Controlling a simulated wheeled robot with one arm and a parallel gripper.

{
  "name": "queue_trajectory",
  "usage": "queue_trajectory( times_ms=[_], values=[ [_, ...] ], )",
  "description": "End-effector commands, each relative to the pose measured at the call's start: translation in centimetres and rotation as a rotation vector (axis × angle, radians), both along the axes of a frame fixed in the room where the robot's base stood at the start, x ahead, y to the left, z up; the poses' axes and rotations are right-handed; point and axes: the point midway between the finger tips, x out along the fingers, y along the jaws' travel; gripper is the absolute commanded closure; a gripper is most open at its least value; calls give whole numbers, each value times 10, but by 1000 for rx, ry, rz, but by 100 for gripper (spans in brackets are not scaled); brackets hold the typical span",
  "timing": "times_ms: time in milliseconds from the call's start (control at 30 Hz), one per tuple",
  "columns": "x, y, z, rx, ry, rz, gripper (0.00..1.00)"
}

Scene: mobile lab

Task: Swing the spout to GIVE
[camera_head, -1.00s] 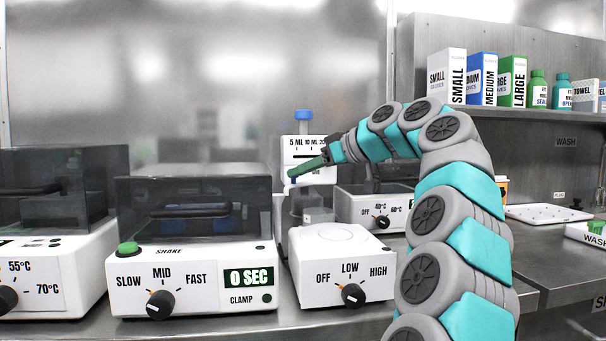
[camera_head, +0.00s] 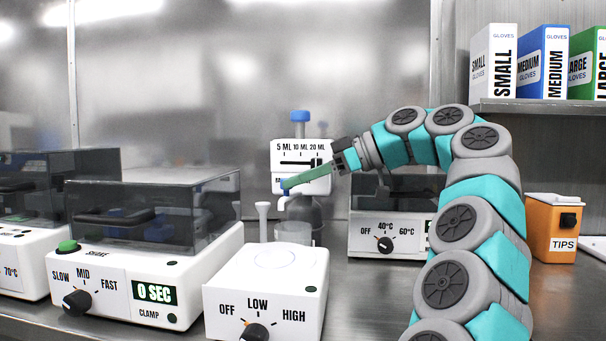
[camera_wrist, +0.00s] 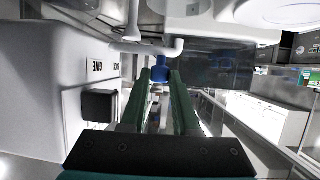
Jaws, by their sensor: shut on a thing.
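The bottle-top dispenser (camera_head: 300,152) stands at the back, with a blue cap (camera_head: 300,116) and a white front marked 5, 10 and 20 ML. My gripper (camera_head: 287,184) reaches it from the right, its green fingers at the lower left of the front. In the wrist view my gripper (camera_wrist: 161,75) is shut on a blue knob (camera_wrist: 160,74), with a finger on each side. The white spout (camera_wrist: 178,47) is beside the knob. A GIVE label (camera_wrist: 97,66) shows at left, with a second label beside it too small to read. My fingers partly cover the lower front in the head view.
A white stirrer with a LOW knob (camera_head: 257,331) stands in front of the dispenser. A shaker (camera_head: 140,285) is at left, a heater (camera_head: 386,243) behind at right. An orange tips box (camera_head: 553,232) stands right of my arm.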

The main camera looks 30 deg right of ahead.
Motion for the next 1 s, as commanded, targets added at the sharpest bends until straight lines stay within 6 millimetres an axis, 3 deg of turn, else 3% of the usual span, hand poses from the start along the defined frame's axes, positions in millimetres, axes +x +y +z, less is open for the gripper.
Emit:
queue_trajectory(
  times_ms=[533,567,667,1000],
  values=[
    [0,1,2,2,-5,17,100],
    [0,1,2,2,-5,17,70],
    [0,1,1,1,-5,17,59],
    [-3,-2,4,1,-2,17,58]
  ],
)
